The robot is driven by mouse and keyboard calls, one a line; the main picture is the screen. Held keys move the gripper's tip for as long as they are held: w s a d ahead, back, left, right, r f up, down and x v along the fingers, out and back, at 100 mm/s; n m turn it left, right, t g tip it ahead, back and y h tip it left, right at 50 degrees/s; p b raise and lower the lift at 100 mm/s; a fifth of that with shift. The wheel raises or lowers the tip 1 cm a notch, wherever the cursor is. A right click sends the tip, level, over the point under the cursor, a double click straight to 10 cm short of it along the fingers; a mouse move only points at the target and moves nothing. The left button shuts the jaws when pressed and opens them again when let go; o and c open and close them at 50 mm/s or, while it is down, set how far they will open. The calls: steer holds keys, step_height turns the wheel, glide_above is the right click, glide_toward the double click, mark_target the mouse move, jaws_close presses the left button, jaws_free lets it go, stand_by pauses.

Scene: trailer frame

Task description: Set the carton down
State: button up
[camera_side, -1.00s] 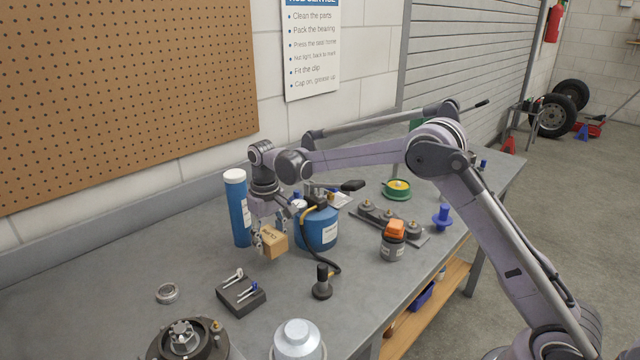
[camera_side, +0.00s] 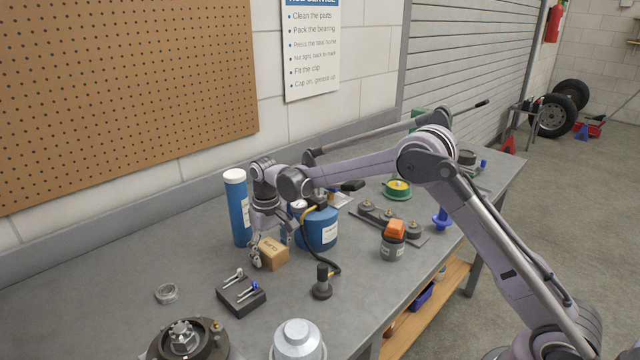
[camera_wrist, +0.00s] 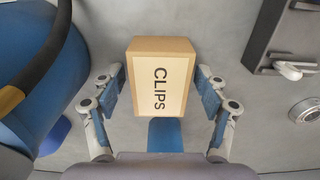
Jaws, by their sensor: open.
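The carton (camera_side: 272,252) is a small tan box that stands on the grey bench top, just left of the blue tank. In the wrist view the carton (camera_wrist: 160,82) shows the word CLIPS on its face. My gripper (camera_side: 262,248) is low at the carton, in front of the blue tube. In the wrist view my gripper (camera_wrist: 160,92) is open, with a blue-padded finger on each side of the carton and a gap visible on both sides. The carton's underside is hidden.
The blue tank (camera_side: 317,230) with its hose stands close on the right, and the tall blue tube (camera_side: 238,208) behind left. A dark block with small tools (camera_side: 241,296) and a metal ring (camera_side: 167,293) lie in front. Bare bench lies between the ring and tube.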

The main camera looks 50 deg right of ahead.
mark_target(271, 246)
step_height(271, 246, up, 12)
steer(key=s+d+r+t, duration=0.1)
steer(key=s+r+t, duration=0.1)
steer(key=s+r, duration=0.45)
steer(key=s+d+f+t, duration=0.1)
steer(key=s+f+t, duration=0.1)
steer(key=s, duration=0.9)
steer(key=s+d+f+t, duration=0.2)
steer(key=s+t, duration=0.1)
steer(key=s, duration=0.8)
steer(key=shift+s+f, duration=0.2)
steer(key=shift+s, duration=0.15)
steer(key=shift+o, duration=1.3)
steer(key=shift+s+f, duration=0.2)
